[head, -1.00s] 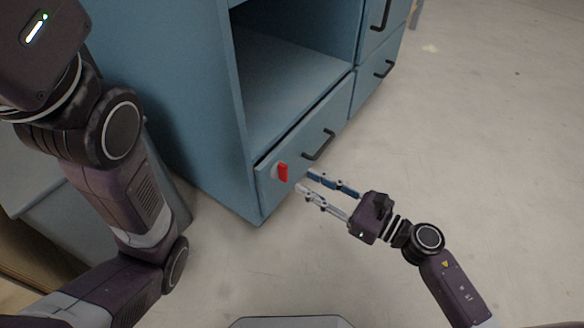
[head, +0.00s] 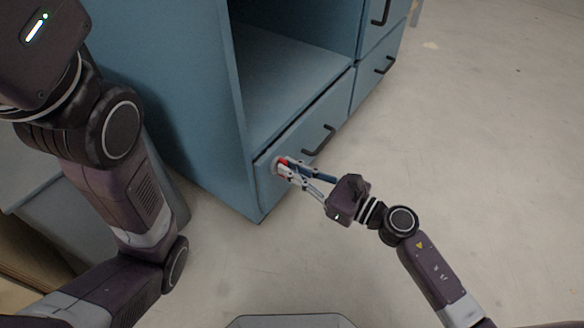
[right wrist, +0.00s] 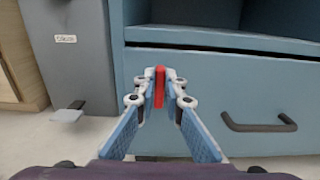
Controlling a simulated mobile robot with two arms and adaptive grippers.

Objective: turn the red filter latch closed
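The red latch (right wrist: 159,87) sits on the front of a blue lower drawer (right wrist: 250,88), near its left end. In the right wrist view it stands upright between the fingertips of my right gripper (right wrist: 160,84), which look closed against its two sides. In the head view the latch (head: 283,161) is mostly covered by the fingers of my right gripper (head: 283,169). My left arm comes in at the left of the head view, but its gripper is outside the picture.
A black drawer handle (head: 318,140) lies just right of the latch. An open shelf space (head: 285,80) is above the drawer. A grey cabinet with a label (right wrist: 66,39) stands at the left. The floor (head: 470,170) at right is clear.

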